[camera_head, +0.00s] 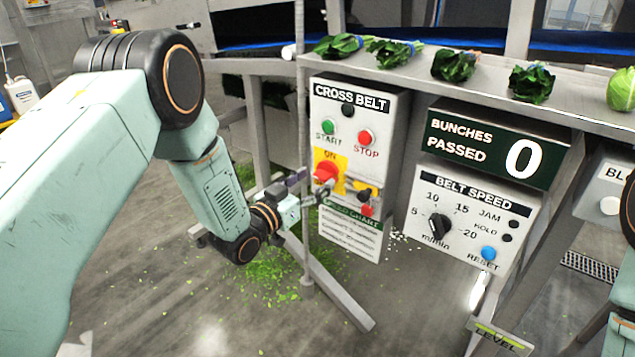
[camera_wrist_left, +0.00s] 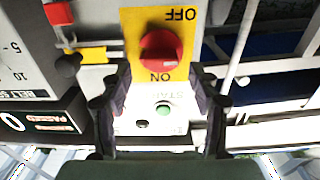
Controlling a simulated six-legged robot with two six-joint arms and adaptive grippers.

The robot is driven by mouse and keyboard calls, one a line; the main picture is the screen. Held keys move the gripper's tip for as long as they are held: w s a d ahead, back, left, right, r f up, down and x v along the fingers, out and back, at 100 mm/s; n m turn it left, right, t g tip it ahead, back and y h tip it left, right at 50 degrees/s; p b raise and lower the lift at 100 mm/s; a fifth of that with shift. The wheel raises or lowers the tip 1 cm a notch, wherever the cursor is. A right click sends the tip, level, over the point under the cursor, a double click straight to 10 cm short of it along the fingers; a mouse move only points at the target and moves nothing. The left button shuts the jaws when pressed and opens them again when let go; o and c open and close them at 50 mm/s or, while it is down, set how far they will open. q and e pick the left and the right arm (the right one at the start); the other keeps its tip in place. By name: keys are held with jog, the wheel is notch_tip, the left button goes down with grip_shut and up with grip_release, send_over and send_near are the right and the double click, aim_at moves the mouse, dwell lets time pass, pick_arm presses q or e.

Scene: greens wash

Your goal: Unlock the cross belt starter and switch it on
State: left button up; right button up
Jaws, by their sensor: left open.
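The CROSS BELT starter box (camera_head: 389,110) is a white box under the bench. Its red rotary knob (camera_head: 325,172) sits on a yellow plate marked ON; the wrist view shows the knob (camera_wrist_left: 162,48) upside down, with OFF also on the plate. A green START button (camera_head: 328,127) and a red STOP button (camera_head: 365,138) are above it. A black knob (camera_head: 363,195) and a red piece (camera_head: 367,211), possibly a lock, are to its right. My left gripper (camera_wrist_left: 160,72) is open and empty, its fingers either side of the knob's plate, contact unclear. My right gripper is not visible.
A post (camera_head: 301,120) stands just left of the box. A BELT SPEED panel (camera_head: 470,215) and a BUNCHES PASSED display (camera_head: 490,145) reading 0 are to the right. Leafy bunches (camera_head: 455,65) lie on the bench above. Green scraps (camera_head: 265,270) litter the floor.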

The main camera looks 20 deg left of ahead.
aim_at(324, 175)
pick_arm(q)
jog(key=shift+w+d, duration=0.3)
jog(key=shift+w, duration=0.2)
jog(key=shift+w+f, duration=0.25)
jog(key=shift+w, duration=0.55)
jog(key=shift+s+d+r, duration=0.1)
jog(key=shift+s+r, duration=0.1)
jog(key=shift+s, duration=0.05)
jog(key=shift+c, duration=0.7)
jog(key=shift+w+f, duration=0.15)
jog(key=c, duration=1)
